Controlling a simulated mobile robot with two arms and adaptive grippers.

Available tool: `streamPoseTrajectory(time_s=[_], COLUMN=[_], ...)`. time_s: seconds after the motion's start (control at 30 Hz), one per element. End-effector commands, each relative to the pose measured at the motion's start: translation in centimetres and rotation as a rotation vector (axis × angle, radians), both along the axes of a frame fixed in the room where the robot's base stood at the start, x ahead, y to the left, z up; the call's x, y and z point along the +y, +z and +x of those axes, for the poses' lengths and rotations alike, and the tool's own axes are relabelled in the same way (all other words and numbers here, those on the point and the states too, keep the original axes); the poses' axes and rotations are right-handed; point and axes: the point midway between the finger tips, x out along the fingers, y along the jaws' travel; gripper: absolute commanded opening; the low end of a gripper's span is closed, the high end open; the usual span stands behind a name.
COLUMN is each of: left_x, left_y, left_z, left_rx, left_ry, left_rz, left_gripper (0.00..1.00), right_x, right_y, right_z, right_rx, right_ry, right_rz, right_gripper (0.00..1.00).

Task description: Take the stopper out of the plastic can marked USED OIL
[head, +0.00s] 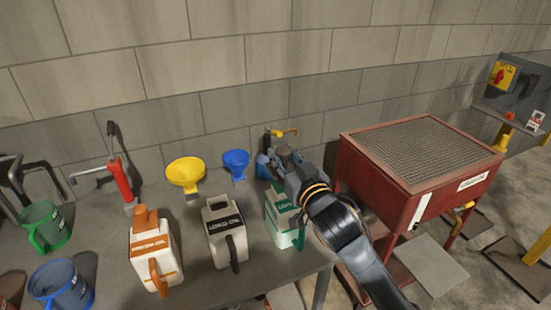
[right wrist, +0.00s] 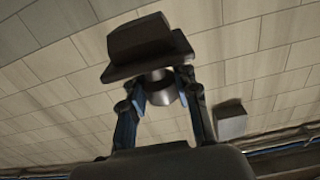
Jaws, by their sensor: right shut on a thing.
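My right gripper (head: 284,160) is shut on a dark stopper (right wrist: 150,45), which has a broad cap and a narrower round plug. It holds the stopper up above a green-and-white can (head: 284,218), whose top it partly hides. A white can with black trim (head: 226,238) stands left of it; its top shows a dark opening and no stopper. A white can with orange trim (head: 150,248) has an orange stopper (head: 144,218) in its top. The labels end in OIL, but their first words are too blurred to read surely. My left gripper is not in view.
A yellow funnel (head: 186,173) and a blue funnel (head: 236,162) stand behind the cans, near a red pump (head: 122,180). Green (head: 44,226) and blue (head: 62,286) jugs are at left. A red mesh-topped tank (head: 422,155) stands right of the bench, beyond my right arm.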

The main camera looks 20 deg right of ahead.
Motion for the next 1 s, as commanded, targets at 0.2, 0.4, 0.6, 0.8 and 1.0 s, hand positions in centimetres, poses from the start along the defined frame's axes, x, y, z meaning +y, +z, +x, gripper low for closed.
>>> streamPoseTrajectory(time_s=[0.2,0.4,0.6,0.8,1.0], left_x=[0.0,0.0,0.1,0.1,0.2], left_y=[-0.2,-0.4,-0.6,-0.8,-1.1], left_z=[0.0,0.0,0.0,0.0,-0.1], left_rx=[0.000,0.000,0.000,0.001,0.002], left_ry=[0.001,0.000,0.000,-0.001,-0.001], left_rz=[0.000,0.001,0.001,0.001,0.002], left_gripper=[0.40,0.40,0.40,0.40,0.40], right_x=[-1.6,-3.0,-4.4,-5.8,-7.2], right_y=[0.0,0.0,0.0,0.0,0.0], right_z=[0.1,0.2,0.3,0.3,0.4], right_rx=[-0.001,-0.001,-0.001,-0.001,-0.001], right_ry=[-0.002,-0.002,-0.001,-0.002,-0.002], right_rz=[-0.004,-0.003,-0.003,-0.003,-0.003], right_gripper=[0.00,0.00,0.00,0.00,0.00])
